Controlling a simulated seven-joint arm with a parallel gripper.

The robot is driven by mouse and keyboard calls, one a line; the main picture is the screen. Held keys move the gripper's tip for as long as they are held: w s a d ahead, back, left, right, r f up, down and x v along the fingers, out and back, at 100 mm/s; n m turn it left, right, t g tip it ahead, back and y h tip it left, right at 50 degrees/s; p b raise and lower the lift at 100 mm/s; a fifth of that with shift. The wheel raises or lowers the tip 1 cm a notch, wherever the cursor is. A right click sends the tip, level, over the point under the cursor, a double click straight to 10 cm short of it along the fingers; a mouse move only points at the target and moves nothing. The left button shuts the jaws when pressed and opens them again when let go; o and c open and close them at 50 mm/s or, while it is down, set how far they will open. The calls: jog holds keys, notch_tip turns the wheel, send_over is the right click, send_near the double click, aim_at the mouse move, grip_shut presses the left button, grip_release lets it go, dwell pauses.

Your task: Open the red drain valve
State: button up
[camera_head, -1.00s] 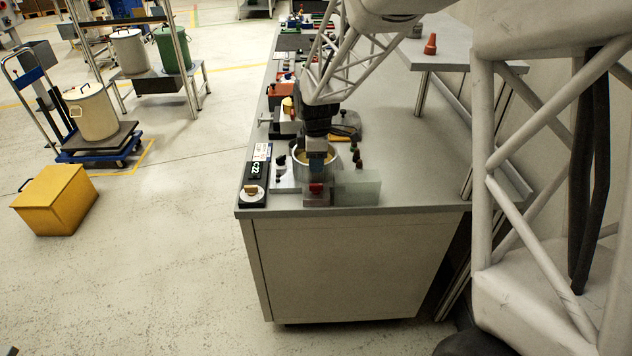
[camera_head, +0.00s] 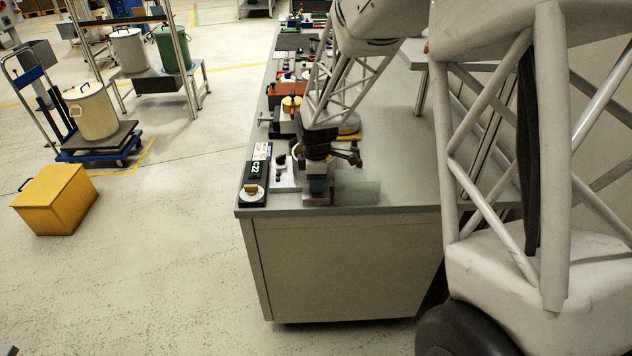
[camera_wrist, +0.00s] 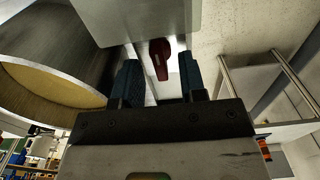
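In the wrist view the red drain valve handle (camera_wrist: 160,58) shows at the upper middle, dark red, against a pale block. My gripper (camera_wrist: 160,80) is open, with one blue-grey finger on each side of the handle and gaps between. I cannot tell how deep the handle sits between the fingertips. A metal drum (camera_wrist: 80,45) with a yellowish inside lies to the left in that view. In the head view my gripper (camera_head: 318,186) is low at the bench's near edge; it hides the valve, and my arm covers most of the drum.
A translucent box (camera_head: 358,191) stands just right of my gripper on the grey bench (camera_head: 420,165). A black panel labelled C22 (camera_head: 256,172) with a round dial lies to the left. More small items line the bench behind. The bench's right part is clear.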

jog(key=shift+f, duration=0.3)
grip_shut()
